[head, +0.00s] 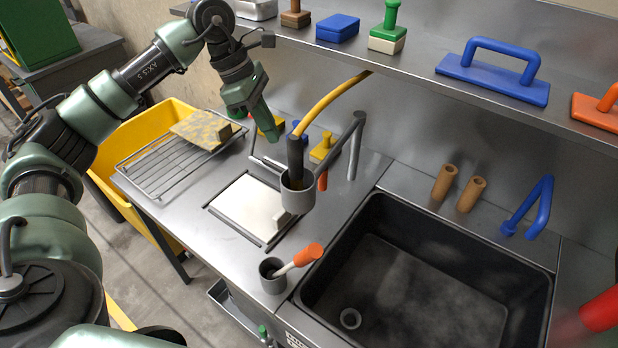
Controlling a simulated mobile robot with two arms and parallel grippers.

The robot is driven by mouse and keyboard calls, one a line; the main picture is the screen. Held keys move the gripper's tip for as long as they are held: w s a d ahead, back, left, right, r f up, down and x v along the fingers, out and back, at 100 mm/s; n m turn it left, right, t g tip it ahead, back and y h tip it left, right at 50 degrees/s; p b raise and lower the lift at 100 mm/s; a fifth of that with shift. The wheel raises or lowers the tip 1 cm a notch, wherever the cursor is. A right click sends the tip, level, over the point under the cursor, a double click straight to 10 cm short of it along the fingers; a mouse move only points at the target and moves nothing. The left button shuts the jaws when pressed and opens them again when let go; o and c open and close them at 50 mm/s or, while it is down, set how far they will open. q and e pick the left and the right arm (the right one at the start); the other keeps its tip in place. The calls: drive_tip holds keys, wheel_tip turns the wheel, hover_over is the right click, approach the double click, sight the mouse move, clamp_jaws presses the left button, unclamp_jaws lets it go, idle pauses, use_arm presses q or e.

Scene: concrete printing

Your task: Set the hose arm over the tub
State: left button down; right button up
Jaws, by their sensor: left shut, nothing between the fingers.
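The hose arm (333,143) is a grey metal bar on a post at the back of the steel counter. Its grey cup end (297,197) holds the dark nozzle (295,155) of a yellow hose (335,95). The cup end hangs over the counter, beside a white slab in a recess, left of the black tub (376,205). The tub is sunk in the counter at the right, and the hose arm is not over it. My left gripper (270,139) is shut and empty, pointing down to the left of the nozzle, apart from it. My right gripper is not in view.
A grey pot (272,284) with an orange-handled tool stands at the counter's front. A wire rack (165,170) with a speckled sponge is at the left, by a yellow bin (112,155). A shelf (410,60) with trowels overhangs the back. A blue tap-like handle (541,205) stands behind the tub.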

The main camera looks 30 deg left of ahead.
sight(330, 160)
use_arm(q)
drive_tip(key=w+d+f+p, duration=0.2)
drive_tip(key=d+f+p, duration=0.2)
drive_tip(key=d+f, duration=0.3)
drive_tip(key=shift+w+d+f, duration=0.2)
drive_tip(key=shift+w+f, duration=0.15)
drive_tip(key=shift+f, duration=1.45)
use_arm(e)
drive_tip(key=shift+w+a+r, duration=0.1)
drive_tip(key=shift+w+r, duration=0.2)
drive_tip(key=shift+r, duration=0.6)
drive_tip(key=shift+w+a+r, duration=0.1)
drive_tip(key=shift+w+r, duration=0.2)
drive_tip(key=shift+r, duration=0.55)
use_arm(q)
drive_tip(key=shift+d, duration=0.2)
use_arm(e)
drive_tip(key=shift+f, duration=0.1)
